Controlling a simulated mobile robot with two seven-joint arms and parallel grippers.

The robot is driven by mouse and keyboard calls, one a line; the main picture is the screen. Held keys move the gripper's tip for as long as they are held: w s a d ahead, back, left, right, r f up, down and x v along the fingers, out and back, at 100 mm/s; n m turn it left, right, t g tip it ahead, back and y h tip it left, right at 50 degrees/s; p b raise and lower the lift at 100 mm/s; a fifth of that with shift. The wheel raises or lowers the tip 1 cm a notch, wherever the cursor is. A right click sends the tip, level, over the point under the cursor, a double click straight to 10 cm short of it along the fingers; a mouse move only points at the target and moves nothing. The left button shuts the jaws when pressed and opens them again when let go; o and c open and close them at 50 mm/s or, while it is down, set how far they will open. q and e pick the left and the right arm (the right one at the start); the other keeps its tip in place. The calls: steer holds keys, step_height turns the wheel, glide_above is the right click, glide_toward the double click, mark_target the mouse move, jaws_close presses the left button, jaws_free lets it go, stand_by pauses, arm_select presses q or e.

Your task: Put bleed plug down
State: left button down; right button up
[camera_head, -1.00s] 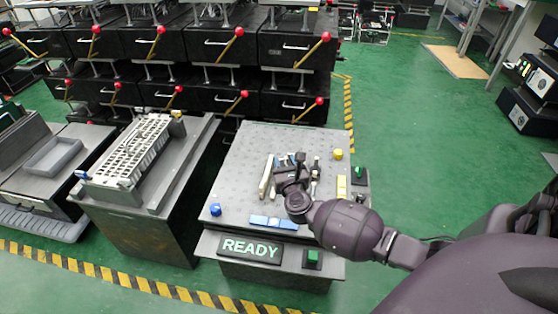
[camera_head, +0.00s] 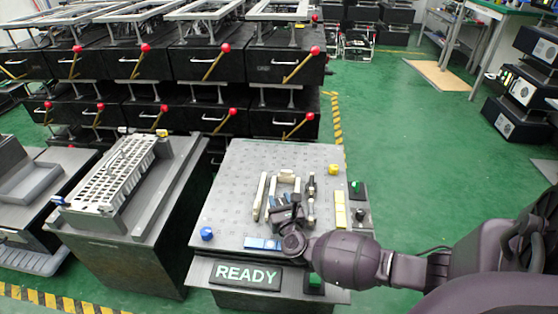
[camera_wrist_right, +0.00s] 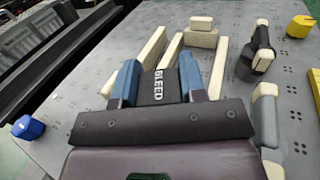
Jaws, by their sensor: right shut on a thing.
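The bleed plug (camera_wrist_right: 163,86) is a black piece with the white word BLEED. It sits between the two blue fingers of my right gripper (camera_wrist_right: 159,80), which is shut on it. In the head view my right gripper (camera_head: 286,208) is over the front middle of the perforated grey plate (camera_head: 230,170). Cream rails (camera_wrist_right: 218,66) and a cream end block (camera_wrist_right: 201,36) lie just beyond the plug. I cannot tell whether the plug touches the plate. My left gripper is not in view.
Black-and-cream fixtures (camera_wrist_right: 259,50) stand to the right of the rails. A blue knob (camera_head: 207,233), a yellow knob (camera_head: 334,169) and a READY sign (camera_head: 247,275) are around the plate. The plate's left side is clear.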

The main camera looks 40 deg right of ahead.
steer(key=shift+f+b, duration=0.4)
steer(key=shift+f, duration=0.25)
steer(key=shift+f, duration=0.1)
steer(key=o, duration=0.9)
